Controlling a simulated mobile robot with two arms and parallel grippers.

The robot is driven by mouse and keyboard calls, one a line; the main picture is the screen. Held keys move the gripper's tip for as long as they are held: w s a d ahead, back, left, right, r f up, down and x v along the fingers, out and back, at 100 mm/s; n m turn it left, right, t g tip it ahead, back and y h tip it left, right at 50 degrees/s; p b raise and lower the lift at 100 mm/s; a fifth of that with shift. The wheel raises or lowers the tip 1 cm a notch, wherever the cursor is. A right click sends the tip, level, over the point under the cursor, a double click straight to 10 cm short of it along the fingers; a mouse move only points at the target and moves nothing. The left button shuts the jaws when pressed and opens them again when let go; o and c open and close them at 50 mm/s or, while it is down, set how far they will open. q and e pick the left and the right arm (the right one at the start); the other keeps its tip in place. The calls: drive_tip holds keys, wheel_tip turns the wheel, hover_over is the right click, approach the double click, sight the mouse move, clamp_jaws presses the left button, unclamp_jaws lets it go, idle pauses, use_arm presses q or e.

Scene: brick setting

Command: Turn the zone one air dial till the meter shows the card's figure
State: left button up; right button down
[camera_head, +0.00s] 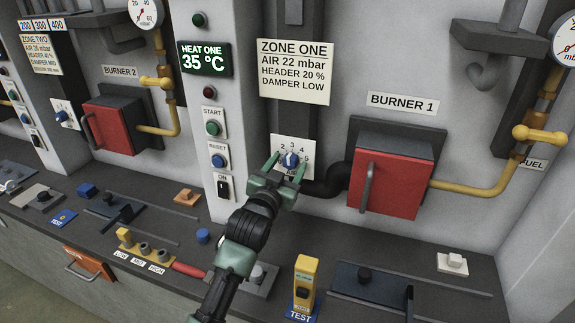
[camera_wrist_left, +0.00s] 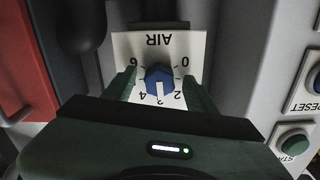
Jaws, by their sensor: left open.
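The zone one air dial (camera_head: 290,160) is a blue knob on a white scale plate below the card. In the left wrist view the dial (camera_wrist_left: 159,82) appears upside down, its white mark pointing down between 4 and 2, near where 3 belongs. My left gripper (camera_head: 286,168) is open, with one finger on each side of the knob; contact cannot be told. The zone one card (camera_head: 295,71) reads AIR 22 mbar, HEADER 20 %, DAMPER LOW. A round gauge (camera_head: 566,42) marked mb is cut off at the right edge; its reading cannot be told. My right gripper is not in view.
Burner 1's red door (camera_head: 392,185) and a black bent pipe (camera_head: 330,185) are right of the dial. START and RESET buttons (camera_head: 213,129) stand left on the pillar. A yellow tester (camera_head: 305,272) stands on the ledge. Zone two has its own dial (camera_head: 63,115).

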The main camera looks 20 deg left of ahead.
use_arm(q)
drive_tip(key=shift+c, duration=0.4)
clamp_jaws()
drive_tip(key=shift+n, duration=0.3)
drive_tip(key=n+p, duration=0.1)
drive_tip(key=n, duration=0.1)
drive_tip(key=shift+n+p, duration=0.3)
drive_tip(key=shift+n, duration=0.1)
drive_tip(key=shift+n+p, duration=0.4)
drive_tip(key=shift+n, duration=0.7)
